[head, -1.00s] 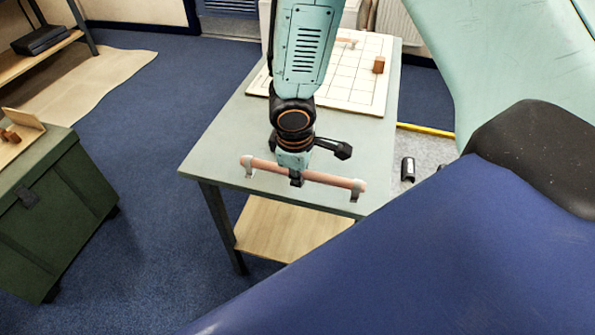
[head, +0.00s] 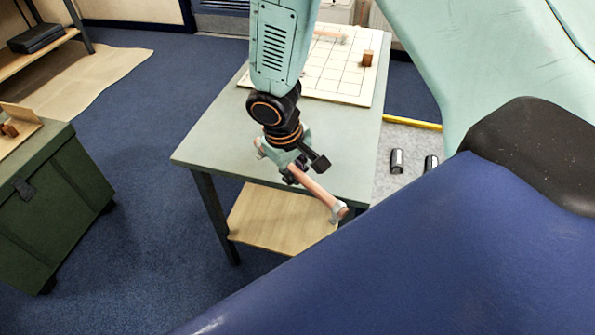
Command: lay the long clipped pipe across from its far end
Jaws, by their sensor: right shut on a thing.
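The long copper pipe (head: 317,189) has a pale grey clip near each end. My right gripper (head: 293,174) is shut on the pipe around its middle and holds it at the near edge of the grey-green table (head: 220,140). The pipe slants in the picture, its far end at upper left and its near end, with a clip (head: 338,212), at lower right past the table edge. The far clip (head: 259,146) is partly hidden by my wrist. My left gripper is not in view.
A white gridded board (head: 335,80) lies on the table's far part, with a small copper-brown block (head: 367,60) on it. A wooden shelf (head: 270,222) is under the table. A green case (head: 50,200) stands left.

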